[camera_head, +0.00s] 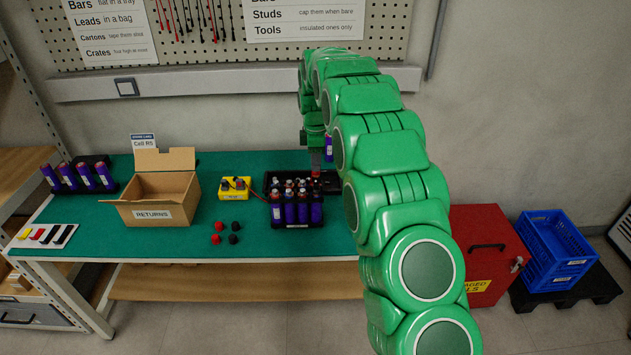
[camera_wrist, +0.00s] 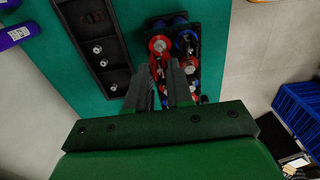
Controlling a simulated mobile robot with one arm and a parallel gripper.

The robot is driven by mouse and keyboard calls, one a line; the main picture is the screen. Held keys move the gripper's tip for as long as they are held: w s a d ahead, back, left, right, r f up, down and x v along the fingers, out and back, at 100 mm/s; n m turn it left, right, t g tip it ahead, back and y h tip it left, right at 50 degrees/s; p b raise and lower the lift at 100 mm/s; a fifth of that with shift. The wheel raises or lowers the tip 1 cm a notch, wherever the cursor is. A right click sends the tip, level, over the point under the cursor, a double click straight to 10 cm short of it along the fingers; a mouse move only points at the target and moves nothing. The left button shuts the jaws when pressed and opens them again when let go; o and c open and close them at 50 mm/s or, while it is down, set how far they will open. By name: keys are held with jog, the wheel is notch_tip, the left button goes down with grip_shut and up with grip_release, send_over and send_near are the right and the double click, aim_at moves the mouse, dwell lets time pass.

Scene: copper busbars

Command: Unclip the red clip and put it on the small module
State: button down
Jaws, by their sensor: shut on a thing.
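My gripper (camera_head: 316,163) hangs low over the right side of the bench, by the cell pack (camera_head: 297,212). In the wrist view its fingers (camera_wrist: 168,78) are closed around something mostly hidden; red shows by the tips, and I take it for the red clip. The pack's red and blue tops (camera_wrist: 175,45) lie just past the fingertips. A yellow box (camera_head: 235,188) stands left of the pack, with a red lead running toward it. A dark tray with metal studs (camera_wrist: 105,55) lies beside the pack in the wrist view. I cannot tell which is the small module.
An open cardboard box marked RETURNS (camera_head: 152,213) stands left. Red and black caps (camera_head: 234,239) lie loose on the green mat (camera_head: 285,240). Purple cells (camera_head: 85,177) stand in a rack at far left. A red cabinet (camera_head: 478,240) and blue crates (camera_head: 552,250) stand right.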

jog(key=shift+s+d+f+m, duration=0.2)
jog(key=shift+s+d+m, duration=0.05)
jog(key=shift+d+m, duration=0.3)
jog(key=s+d+f+m, duration=0.3)
jog(key=s+d+m, duration=0.3)
jog(key=s+m, duration=0.15)
jog(key=s+d+f+m, duration=0.3)
jog(key=s+d+m, duration=0.25)
jog(key=m, duration=0.35)
jog(key=shift+w+a+f+n, duration=0.15)
jog(key=shift+a+f+n, duration=1.65)
jog(key=shift+n, duration=1.15)
jog(key=shift+w+a+f+n, duration=0.2)
jog(key=shift+a+f+n, duration=1.15)
jog(key=shift+a+n, duration=1.2)
jog(key=shift+w+a+f+n, duration=0.15)
jog(key=shift+a+f+n, duration=1.45)
jog(key=shift+n, duration=1.7)
jog(key=shift+f, duration=0.25)
jog(key=shift+f, duration=0.35)
jog(key=shift+f, duration=0.25)
